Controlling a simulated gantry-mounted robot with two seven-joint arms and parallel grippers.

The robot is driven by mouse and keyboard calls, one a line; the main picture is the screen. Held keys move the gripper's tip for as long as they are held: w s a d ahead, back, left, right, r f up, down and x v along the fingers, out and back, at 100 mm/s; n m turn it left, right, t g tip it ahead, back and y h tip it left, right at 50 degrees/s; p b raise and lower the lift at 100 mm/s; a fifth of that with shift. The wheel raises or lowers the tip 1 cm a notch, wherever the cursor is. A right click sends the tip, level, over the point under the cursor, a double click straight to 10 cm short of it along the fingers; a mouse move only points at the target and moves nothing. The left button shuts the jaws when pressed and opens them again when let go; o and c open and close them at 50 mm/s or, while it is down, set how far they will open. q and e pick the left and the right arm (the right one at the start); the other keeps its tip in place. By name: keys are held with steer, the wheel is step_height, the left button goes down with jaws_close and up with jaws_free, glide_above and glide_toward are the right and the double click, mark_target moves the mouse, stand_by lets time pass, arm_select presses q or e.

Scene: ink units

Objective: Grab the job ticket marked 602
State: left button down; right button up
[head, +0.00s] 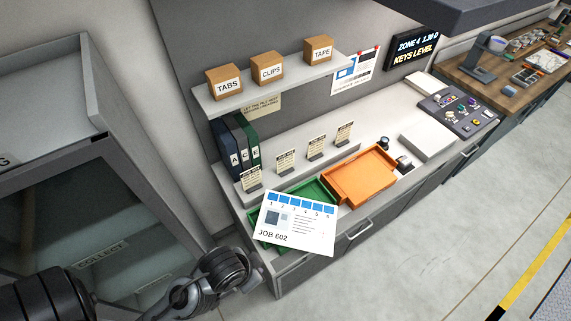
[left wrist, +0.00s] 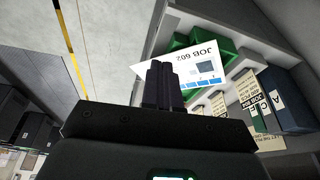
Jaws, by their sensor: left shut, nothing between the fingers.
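The white job ticket marked JOB 602 (head: 300,222) has a row of blue numbered squares. In the head view it covers part of the green tray (head: 318,188) and reaches past the counter's front edge. I cannot tell whether it touches the tray. The ticket also shows upside down in the left wrist view (left wrist: 207,62), just beyond the fingers. My right gripper is out of view.
An orange tray (head: 347,183) sits right of the green one. Small printed cards (head: 285,160) stand along a ledge behind, beside lettered binders (head: 235,146). A shelf (head: 275,84) with labelled boxes hangs above. The floor in front (head: 420,250) is clear.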

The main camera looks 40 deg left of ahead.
arm_select(q)
jaws_free()
stand_by(0.7)
